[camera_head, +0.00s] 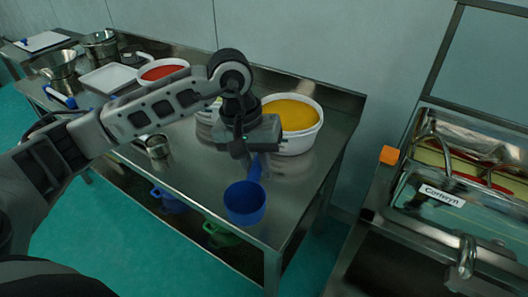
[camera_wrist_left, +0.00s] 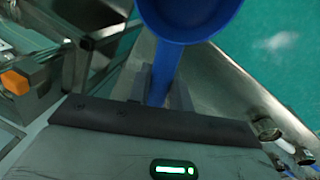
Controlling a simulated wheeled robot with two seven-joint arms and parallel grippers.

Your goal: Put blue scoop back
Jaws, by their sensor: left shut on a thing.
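The blue scoop (camera_head: 245,203) has a round cup and a straight handle. In the head view it is over the front right part of the steel table (camera_head: 205,190). My left gripper (camera_head: 254,156) is shut on the scoop's handle, with the cup hanging toward the table's front edge. In the left wrist view the blue scoop (camera_wrist_left: 187,18) fills the top middle, and its handle runs down between the two fingers of my left gripper (camera_wrist_left: 160,88). I cannot tell whether the cup touches the table. My right gripper is not in view.
A white tub of yellow contents (camera_head: 291,120) stands just behind my left gripper. A tub of red contents (camera_head: 163,72), a white tray (camera_head: 110,78) and metal pots (camera_head: 100,44) are farther left. A blue bucket (camera_head: 170,201) and green bucket (camera_head: 220,235) are below. A sieve machine (camera_head: 470,200) stands right.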

